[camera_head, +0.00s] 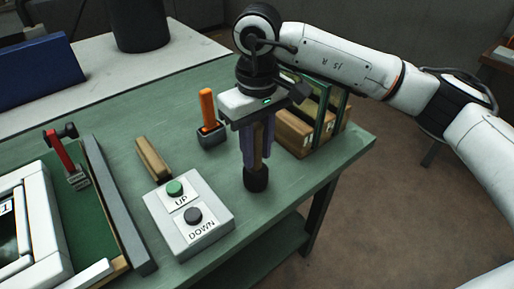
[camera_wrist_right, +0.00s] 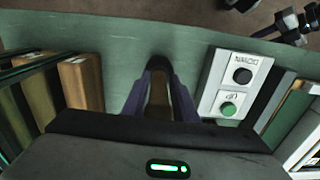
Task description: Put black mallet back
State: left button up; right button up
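The black mallet has a black head (camera_head: 256,179) and a brown wooden handle (camera_head: 257,153). It is upright with its head down, at the table's right part. My right gripper (camera_head: 257,160) points down with its two fingers on either side of the handle and appears shut on it. In the right wrist view, the handle (camera_wrist_right: 158,98) fills the gap between the fingers (camera_wrist_right: 159,85), and the dark head (camera_wrist_right: 158,64) shows beyond them. I cannot tell whether the head touches the table. My left gripper is not in view.
A grey UP/DOWN button box (camera_head: 188,215) stands left of the mallet, with a wooden piece (camera_head: 153,159) behind it. An orange-handled tool stands in a dark holder (camera_head: 211,137). Wooden blocks in a rack (camera_head: 293,132) stand at right. A frame fixture (camera_head: 118,215) is at left.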

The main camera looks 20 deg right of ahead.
jog(key=o, duration=0.3)
jog(key=shift+r, duration=0.15)
notch_tip(320, 180, up, 12)
jog(key=shift+r, duration=0.1)
dwell(0.3)
